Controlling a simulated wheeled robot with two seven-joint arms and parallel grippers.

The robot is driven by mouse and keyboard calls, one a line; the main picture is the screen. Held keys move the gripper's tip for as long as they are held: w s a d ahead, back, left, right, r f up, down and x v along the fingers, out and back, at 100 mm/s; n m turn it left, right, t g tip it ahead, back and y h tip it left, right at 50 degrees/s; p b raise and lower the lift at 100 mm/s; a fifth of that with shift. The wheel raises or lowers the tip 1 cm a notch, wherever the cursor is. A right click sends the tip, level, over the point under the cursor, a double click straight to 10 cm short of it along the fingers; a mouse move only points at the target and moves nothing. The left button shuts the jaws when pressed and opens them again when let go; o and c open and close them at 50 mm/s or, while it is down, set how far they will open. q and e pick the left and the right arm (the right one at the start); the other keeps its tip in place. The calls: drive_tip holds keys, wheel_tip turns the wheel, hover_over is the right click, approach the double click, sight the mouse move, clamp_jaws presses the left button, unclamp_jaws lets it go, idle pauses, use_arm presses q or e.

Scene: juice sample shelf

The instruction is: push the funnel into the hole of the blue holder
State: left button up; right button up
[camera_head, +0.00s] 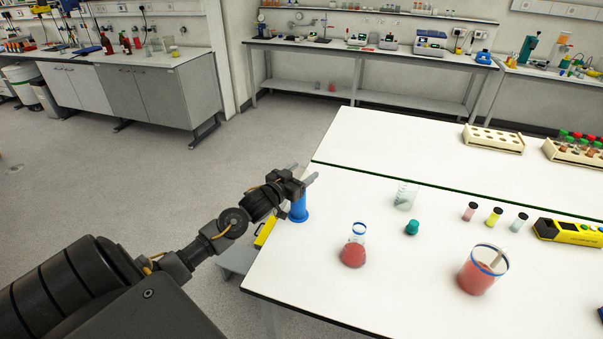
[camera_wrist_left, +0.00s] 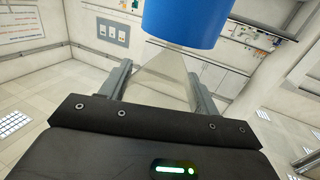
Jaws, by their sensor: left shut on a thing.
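The blue holder (camera_head: 299,210) stands at the left edge of the white table in the head view. My left gripper (camera_head: 303,173) is just above it, its arm coming in from the lower left. In the left wrist view the blue holder (camera_wrist_left: 188,20) fills the top middle. A pale, see-through cone, the funnel (camera_wrist_left: 164,78), shows between the two fingers of my left gripper (camera_wrist_left: 158,85), which is shut on it. Its narrow end points toward the holder; whether it has entered the hole is hidden. My right gripper is not in view.
A flask of red liquid (camera_head: 353,250), a clear beaker (camera_head: 405,195), a green cap (camera_head: 412,227), several small vials and a red-filled beaker (camera_head: 477,276) stand right of the holder. A yellow device (camera_head: 568,232) lies at the right. Tube racks (camera_head: 493,139) stand farther back.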

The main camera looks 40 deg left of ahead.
use_arm(q)
drive_tip(key=shift+f+b, duration=0.5)
drive_tip(key=shift+f, duration=0.4)
drive_tip(key=o, duration=1.1)
drive_tip(key=shift+s, duration=0.1)
drive_tip(key=s+b, duration=0.1)
drive_tip(key=s, duration=0.2)
drive_tip(key=s+b, duration=0.1)
drive_tip(key=s, duration=0.3)
drive_tip(key=s+b, duration=0.1)
drive_tip(key=s, duration=0.2)
drive_tip(key=shift+s+r, duration=0.25)
drive_tip(key=shift+s, duration=0.1)
drive_tip(key=shift+d, duration=0.1)
